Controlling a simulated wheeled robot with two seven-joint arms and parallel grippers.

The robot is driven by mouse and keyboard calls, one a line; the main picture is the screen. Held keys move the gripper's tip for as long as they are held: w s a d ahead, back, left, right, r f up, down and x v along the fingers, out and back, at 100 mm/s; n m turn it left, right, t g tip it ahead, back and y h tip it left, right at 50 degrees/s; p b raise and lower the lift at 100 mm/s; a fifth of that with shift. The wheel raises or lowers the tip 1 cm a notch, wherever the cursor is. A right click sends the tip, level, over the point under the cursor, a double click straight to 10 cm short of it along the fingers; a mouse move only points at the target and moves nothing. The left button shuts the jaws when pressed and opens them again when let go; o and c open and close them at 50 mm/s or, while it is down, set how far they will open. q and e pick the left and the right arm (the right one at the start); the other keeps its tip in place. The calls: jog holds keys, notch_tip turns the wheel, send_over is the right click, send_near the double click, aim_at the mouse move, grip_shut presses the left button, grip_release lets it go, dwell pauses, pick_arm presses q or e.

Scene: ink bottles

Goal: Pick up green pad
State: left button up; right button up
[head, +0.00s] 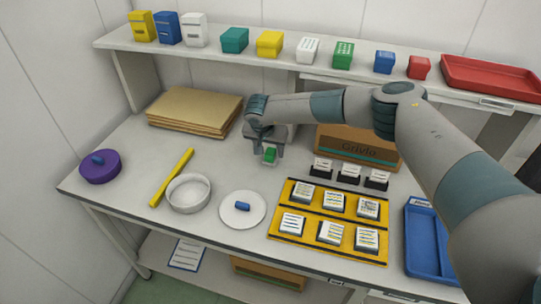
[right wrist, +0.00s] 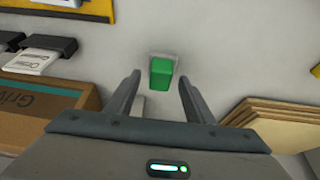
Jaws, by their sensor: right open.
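The green pad (head: 270,154) is a small green block on the table's bare middle, with a pale piece under or beside it. It also shows in the right wrist view (right wrist: 161,74), just beyond and between the fingertips. My right gripper (head: 268,150) points down over it, and its fingers (right wrist: 160,85) are apart on either side with nothing held. I cannot tell whether the fingers touch the pad. My left gripper does not show.
A cardboard box (head: 357,146) stands right of the pad, with several black holders (head: 349,174) before it. Stacked brown boards (head: 194,110) lie at left. A yellow tray (head: 279,210), a white plate (head: 228,218) and a white bowl (head: 188,206) sit nearer the front.

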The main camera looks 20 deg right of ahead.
aim_at(272, 148)
jog(key=shift+c, duration=0.2)
jog(key=c, duration=1.1)
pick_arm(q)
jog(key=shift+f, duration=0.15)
pick_arm(e)
jog(key=shift+r, duration=0.15)
